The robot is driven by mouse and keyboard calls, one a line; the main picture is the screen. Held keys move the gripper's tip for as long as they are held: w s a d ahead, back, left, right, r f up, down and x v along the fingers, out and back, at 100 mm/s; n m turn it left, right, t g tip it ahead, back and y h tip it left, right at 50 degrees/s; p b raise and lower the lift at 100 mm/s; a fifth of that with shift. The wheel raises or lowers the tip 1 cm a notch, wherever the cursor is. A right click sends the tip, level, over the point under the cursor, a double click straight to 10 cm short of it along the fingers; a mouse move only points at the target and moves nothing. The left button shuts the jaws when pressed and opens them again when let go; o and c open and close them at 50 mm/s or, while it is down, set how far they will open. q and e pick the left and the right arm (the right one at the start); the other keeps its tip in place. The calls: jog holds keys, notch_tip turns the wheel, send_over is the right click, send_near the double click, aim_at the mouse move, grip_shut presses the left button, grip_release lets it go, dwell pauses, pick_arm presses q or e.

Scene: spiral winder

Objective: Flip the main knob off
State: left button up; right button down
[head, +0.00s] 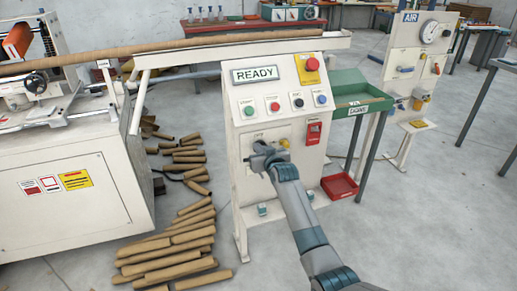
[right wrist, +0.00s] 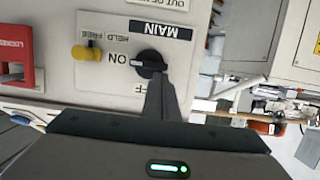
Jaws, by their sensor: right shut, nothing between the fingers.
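The black main knob (right wrist: 150,64) is on the white control panel (right wrist: 60,20), under a black MAIN label (right wrist: 161,29), in the upside-down right wrist view. Its white mark points toward the ON label (right wrist: 118,59). The OFF label (right wrist: 117,85) is partly hidden by my right gripper (right wrist: 154,82). That gripper is shut and empty, with its fingertips at the knob's edge; I cannot tell whether they touch. In the head view my right gripper (head: 262,155) covers most of the knob. My left gripper is not in view.
A yellow HELD/FREE knob (head: 284,143) and a red lockout piece (head: 313,131) sit beside the main knob. Above are several push buttons, a READY display (head: 255,74) and a red emergency button (head: 312,64). Cardboard tubes (head: 185,240) cover the floor at left.

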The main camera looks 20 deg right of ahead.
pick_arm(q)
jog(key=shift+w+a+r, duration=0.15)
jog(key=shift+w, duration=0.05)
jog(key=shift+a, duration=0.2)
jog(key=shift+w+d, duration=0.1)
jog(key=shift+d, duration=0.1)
pick_arm(e)
jog(key=shift+a+n, duration=0.1)
jog(key=shift+n, duration=0.3)
